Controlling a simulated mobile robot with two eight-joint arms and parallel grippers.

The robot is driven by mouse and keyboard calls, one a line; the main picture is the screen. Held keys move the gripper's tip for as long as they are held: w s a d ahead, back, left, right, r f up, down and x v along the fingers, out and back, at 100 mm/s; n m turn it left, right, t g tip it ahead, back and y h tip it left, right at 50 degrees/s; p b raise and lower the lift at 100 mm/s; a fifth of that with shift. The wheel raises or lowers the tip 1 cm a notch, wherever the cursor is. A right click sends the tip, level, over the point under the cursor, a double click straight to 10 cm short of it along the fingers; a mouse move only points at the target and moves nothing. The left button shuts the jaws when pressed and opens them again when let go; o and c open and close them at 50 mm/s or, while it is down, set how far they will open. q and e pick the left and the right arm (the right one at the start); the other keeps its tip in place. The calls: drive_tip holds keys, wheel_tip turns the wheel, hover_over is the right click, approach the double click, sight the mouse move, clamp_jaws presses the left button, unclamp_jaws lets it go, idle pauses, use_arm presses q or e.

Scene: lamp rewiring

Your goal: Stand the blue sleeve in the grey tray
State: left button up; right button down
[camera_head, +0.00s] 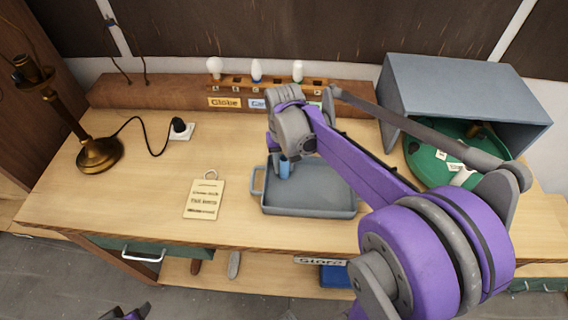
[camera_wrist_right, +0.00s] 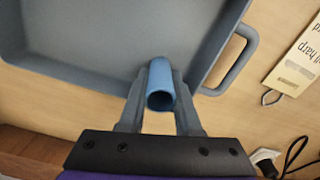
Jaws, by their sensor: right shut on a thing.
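The blue sleeve (camera_head: 285,169) is a short hollow tube. My right gripper (camera_head: 283,158) is shut on it at the left end of the grey tray (camera_head: 318,211). In the right wrist view the sleeve (camera_wrist_right: 160,82) sits between the two fingers of my right gripper (camera_wrist_right: 160,92), its open end towards the camera. The tray (camera_wrist_right: 85,70) lies behind it, its handle to the right. The sleeve appears over the tray's inside near the handled wall; whether its lower end touches the floor cannot be told. A small part of my left arm's end (camera_head: 128,313) shows at the bottom edge.
A note card (camera_head: 205,198) lies left of the tray. A brass lamp (camera_head: 100,152) and a black plug (camera_head: 179,126) stand further left. A rack (camera_head: 262,86) holds bulbs at the back. A grey open box (camera_head: 455,85) with a green round tray (camera_head: 425,160) is at the right.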

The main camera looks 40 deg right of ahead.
drive_tip(key=shift+f, duration=0.1)
drive_tip(key=c, duration=0.6)
unclamp_jaws()
drive_tip(key=shift+r, duration=0.25)
wheel_tip(320, 180, up, 12)
drive_tip(key=shift+p, duration=0.45)
drive_tip(key=shift+f, duration=0.1)
